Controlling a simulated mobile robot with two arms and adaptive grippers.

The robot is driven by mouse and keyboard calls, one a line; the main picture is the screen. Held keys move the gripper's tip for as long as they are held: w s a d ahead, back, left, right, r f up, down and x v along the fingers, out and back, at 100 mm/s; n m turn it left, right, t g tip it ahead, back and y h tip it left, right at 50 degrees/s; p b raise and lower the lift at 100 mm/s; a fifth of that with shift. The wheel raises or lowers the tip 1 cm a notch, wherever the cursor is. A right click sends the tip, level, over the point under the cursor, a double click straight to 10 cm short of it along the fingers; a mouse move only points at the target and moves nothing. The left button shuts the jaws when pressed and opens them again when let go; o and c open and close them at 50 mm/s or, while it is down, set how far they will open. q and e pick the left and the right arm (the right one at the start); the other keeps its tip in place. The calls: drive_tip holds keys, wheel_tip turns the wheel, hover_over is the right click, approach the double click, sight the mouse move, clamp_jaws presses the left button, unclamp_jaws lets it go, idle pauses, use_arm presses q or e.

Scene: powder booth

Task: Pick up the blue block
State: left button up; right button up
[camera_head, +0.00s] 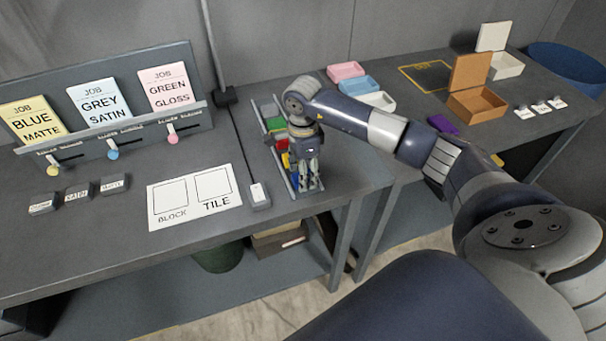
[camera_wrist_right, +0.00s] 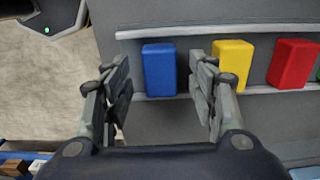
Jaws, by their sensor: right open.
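The blue block (camera_wrist_right: 159,70) stands at the left end of a row in a grey rack (camera_wrist_right: 215,34) in the right wrist view. My right gripper (camera_wrist_right: 160,88) is open, its two fingers apart on either side of the lower part of the blue block in that view. I cannot tell whether the fingers are level with the block. In the head view, my right gripper (camera_head: 309,185) points down over the near end of the rack and hides most of the blue block; a sliver of blue (camera_head: 294,182) shows beside it. My left gripper is not in view.
A yellow block (camera_wrist_right: 232,62) stands close beside the right finger, then a red block (camera_wrist_right: 293,64). A green block (camera_head: 275,124) lies farther along the rack. A white switch box (camera_head: 259,194) and a BLOCK/TILE card (camera_head: 193,221) lie left. The table's front edge is near.

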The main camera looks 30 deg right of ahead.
drive_tip(key=shift+f, duration=0.3)
drive_tip(key=c, duration=1.1)
drive_tip(key=shift+r, duration=0.1)
drive_tip(key=shift+c, duration=0.2)
